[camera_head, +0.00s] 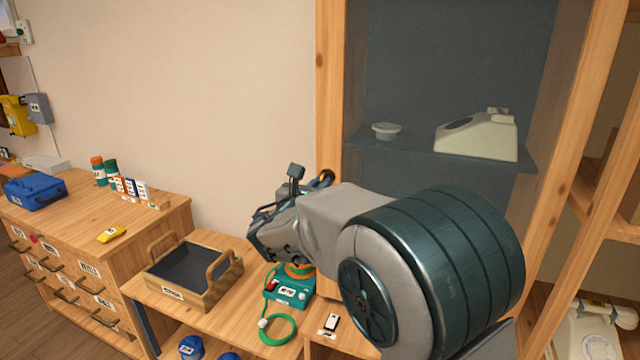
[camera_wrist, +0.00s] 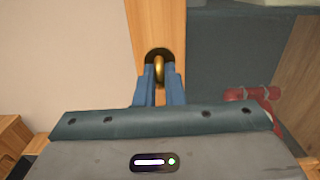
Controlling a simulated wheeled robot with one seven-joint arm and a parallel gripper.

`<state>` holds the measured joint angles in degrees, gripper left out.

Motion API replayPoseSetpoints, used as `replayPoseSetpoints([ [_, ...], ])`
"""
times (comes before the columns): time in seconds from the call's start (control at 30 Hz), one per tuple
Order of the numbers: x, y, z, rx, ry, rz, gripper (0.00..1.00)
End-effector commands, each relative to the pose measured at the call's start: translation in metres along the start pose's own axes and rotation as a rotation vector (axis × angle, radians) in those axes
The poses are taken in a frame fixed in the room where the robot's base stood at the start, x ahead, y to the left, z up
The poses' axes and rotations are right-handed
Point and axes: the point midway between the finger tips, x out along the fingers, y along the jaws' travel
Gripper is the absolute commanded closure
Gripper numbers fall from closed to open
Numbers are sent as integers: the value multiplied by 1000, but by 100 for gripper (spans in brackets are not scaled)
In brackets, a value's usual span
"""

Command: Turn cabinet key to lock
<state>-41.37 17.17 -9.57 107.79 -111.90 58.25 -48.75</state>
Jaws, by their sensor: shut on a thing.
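The brass cabinet key (camera_wrist: 159,70) sits in a dark round lock plate (camera_wrist: 151,54) on the wooden cabinet frame (camera_wrist: 160,20). My gripper (camera_wrist: 160,88) is shut on the key, with a blue finger on each side of it in the wrist view. In the head view my gripper (camera_head: 312,180) reaches the cabinet's left post (camera_head: 329,90), and the lock (camera_head: 327,176) shows just beyond the fingers. The key's turn angle is hard to tell, as the fingers cover part of it.
Behind the cabinet's glass, a cream phone (camera_head: 478,137) and a small white dish (camera_head: 386,130) stand on a shelf. Below my arm, a bench holds a wooden tray (camera_head: 190,290), a teal device (camera_head: 290,288) with a green cord, and a small tagged item (camera_head: 331,321). A drawer chest (camera_head: 150,220) stands left.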

Motion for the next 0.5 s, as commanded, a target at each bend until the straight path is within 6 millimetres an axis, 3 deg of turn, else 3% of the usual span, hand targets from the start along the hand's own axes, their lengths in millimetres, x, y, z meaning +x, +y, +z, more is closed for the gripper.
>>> replayPoseSetpoints([
  [0.33,0,0,0,-4,-1,1,100],
  [0.37,0,0,0,-4,-1,1,83],
  [0.4,0,0,0,-4,-1,1,72],
  [0.5,0,0,0,-3,-1,1,69],
])
